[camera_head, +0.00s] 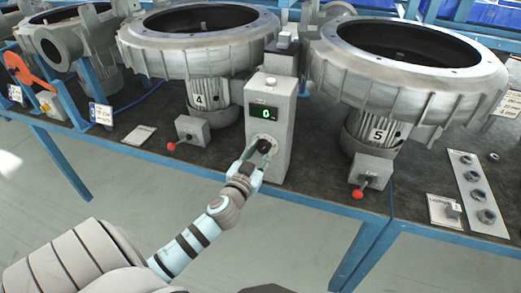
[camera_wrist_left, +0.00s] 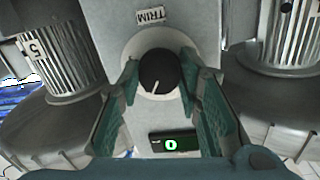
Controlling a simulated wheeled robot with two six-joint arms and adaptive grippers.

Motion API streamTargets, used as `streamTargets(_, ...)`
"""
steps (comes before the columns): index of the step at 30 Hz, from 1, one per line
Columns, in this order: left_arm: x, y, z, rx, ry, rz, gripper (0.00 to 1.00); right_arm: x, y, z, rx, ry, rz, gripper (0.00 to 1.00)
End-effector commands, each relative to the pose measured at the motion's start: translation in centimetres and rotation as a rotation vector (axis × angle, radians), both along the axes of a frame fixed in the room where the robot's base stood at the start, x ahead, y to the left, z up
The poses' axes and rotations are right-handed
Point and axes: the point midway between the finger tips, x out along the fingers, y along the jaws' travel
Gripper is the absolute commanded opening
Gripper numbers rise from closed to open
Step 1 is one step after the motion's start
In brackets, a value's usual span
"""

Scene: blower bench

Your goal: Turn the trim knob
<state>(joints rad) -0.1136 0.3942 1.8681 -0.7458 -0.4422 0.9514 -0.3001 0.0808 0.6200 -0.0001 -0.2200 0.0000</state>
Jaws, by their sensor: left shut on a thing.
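The trim knob (camera_wrist_left: 159,72) is black and round with a white pointer line, set in a pale round collar on a grey control post (camera_head: 273,110). A "TRIM" label (camera_wrist_left: 150,16) shows upside down by it in the left wrist view. My left gripper (camera_head: 256,153) is shut on the knob, with one green finger on either side. In the head view the fingers partly hide the knob (camera_head: 265,145). The post's green display (camera_head: 264,113) reads 0. It also shows in the left wrist view (camera_wrist_left: 171,144). My right gripper is not in view.
Blower 4 (camera_head: 200,45) stands left of the post and blower 5 (camera_head: 405,70) right of it. Red-tipped levers (camera_head: 172,146) (camera_head: 357,194) stick out at the bench front. A panel with several round sockets (camera_head: 473,185) lies at the right. The blue bench edge (camera_head: 410,230) runs along the front.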

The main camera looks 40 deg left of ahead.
Motion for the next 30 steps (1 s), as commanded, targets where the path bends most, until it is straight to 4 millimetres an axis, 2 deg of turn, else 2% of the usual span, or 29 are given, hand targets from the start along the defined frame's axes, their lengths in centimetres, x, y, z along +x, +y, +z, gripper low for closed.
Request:
streamTargets(18,0.0,0.0,0.3,0.537,0.187,-0.002,0.04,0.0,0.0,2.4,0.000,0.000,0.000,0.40)
streamTargets(30,0.0,0.0,0.3,0.761,0.264,-0.001,0.04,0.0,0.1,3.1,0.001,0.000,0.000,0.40)
